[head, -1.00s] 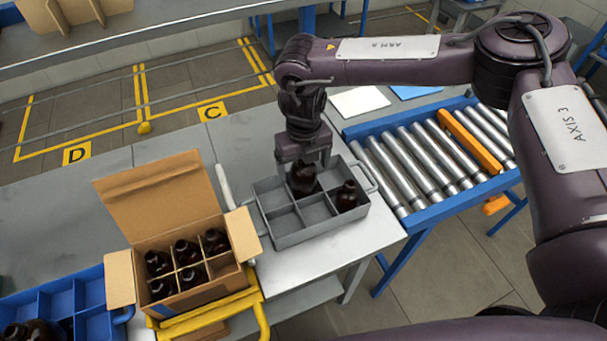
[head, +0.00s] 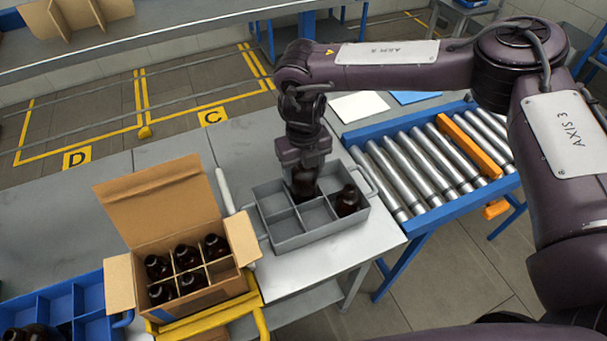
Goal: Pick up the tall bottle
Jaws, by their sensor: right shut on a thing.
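My right gripper (head: 305,166) points straight down over the grey divided tray (head: 305,237). It is shut on a dark amber bottle (head: 304,186) in the tray's back middle compartment. The gripper hides the bottle's neck and top, and the tray wall hides its base. A second amber bottle (head: 347,201) stands in the tray's right part, apart from the gripper. I cannot tell from here which of the two is taller. My left gripper is not in view.
A cardboard box (head: 205,299) with several amber bottles stands left of the tray, on a yellow stand (head: 215,325). A blue divided crate (head: 65,297) is at bottom left. A roller conveyor (head: 425,160) lies to the right. Bare bench lies behind the box.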

